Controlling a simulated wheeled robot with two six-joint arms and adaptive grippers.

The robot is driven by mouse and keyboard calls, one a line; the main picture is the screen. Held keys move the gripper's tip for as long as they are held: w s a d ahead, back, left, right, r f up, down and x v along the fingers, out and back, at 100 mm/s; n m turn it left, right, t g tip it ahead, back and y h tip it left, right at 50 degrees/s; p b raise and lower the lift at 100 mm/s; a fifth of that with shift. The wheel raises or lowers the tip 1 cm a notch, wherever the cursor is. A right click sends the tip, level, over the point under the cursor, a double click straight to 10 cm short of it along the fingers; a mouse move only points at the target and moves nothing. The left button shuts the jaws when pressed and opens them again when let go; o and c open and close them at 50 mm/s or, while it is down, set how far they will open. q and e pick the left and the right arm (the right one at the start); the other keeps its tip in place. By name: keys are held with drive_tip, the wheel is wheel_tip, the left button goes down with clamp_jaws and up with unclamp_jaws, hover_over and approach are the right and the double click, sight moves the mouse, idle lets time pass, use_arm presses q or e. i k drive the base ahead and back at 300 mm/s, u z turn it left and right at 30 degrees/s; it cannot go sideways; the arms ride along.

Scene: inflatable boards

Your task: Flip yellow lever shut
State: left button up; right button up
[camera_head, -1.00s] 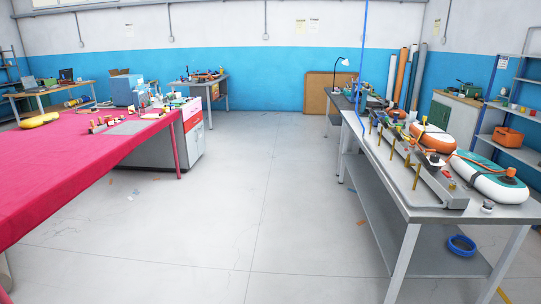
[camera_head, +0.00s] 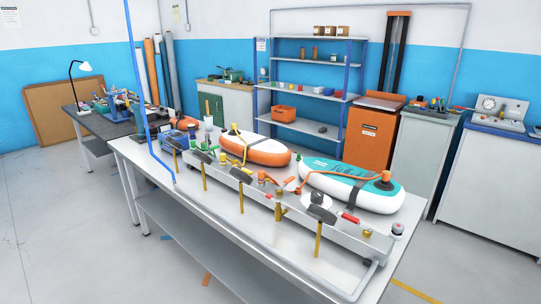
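A long grey manifold bar (camera_head: 345,232) runs along the workbench and carries several small coloured valve parts. Small yellow parts (camera_head: 224,157) show on it near the green ones, below the orange and white board; I cannot tell which is the lever or how it stands. Several upright yellow handles with dark heads, such as one near the front (camera_head: 318,240), stand along the bar's front side. A red handle (camera_head: 350,217) shows near the bar's right end. Neither of my grippers is in view.
The workbench (camera_head: 345,275) holds an orange and white board (camera_head: 258,151) and a teal and white board (camera_head: 350,186) behind the bar. A blue hose (camera_head: 140,90) hangs at its left. Shelves (camera_head: 305,95) and an orange cabinet (camera_head: 370,135) stand behind. The floor at left is clear.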

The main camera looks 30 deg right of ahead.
sight(247, 171)
drive_tip(key=z, duration=0.4)
drive_tip(key=i, duration=1)
drive_tip(key=z, duration=3.35)
drive_tip(key=k, duration=0.85)
drive_tip(key=u, duration=1.55)
